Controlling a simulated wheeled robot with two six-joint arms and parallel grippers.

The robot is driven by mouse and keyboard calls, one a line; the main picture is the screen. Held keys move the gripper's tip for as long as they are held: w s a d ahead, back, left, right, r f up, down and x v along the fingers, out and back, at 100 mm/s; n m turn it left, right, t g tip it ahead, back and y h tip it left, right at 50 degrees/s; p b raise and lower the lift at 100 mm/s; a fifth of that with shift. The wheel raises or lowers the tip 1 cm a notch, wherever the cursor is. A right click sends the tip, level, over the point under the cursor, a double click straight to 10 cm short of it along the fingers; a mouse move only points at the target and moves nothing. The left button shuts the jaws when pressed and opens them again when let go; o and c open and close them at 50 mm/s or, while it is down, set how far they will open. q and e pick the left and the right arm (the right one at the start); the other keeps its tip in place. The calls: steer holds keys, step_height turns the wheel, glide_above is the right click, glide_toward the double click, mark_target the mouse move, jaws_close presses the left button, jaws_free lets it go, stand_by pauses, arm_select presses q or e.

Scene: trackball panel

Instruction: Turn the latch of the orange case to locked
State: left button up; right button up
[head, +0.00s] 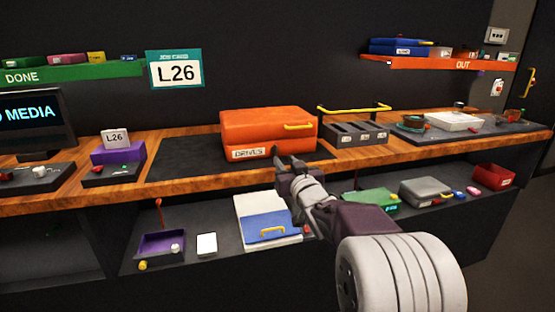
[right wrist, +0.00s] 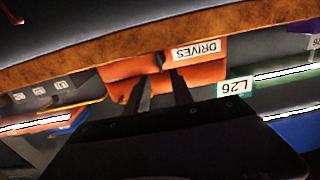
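The orange case (head: 265,127) lies closed on a dark mat on the wooden counter, with a yellow handle (head: 298,127) and a white DRIVES label (head: 249,153) on its front. My right gripper (head: 291,161) is in front of the case's front face, right of the label, its two fingers apart with nothing visible between them. In the right wrist view the case (right wrist: 125,69) appears upside down beyond the fingers (right wrist: 163,76). My left gripper is out of view.
A grey slotted tray (head: 357,133) with a yellow handle stands right of the case. The L26 box (head: 117,152) is to the left. The counter's wooden front edge (head: 200,186) runs below the case. A lower shelf holds a blue-and-white case (head: 268,228) and other small items.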

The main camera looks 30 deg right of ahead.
mark_target(276, 151)
steer(key=b+x, duration=0.1)
steer(key=x, duration=0.6)
steer(key=shift+w+f, duration=0.1)
steer(key=shift+w, duration=0.15)
jaws_close()
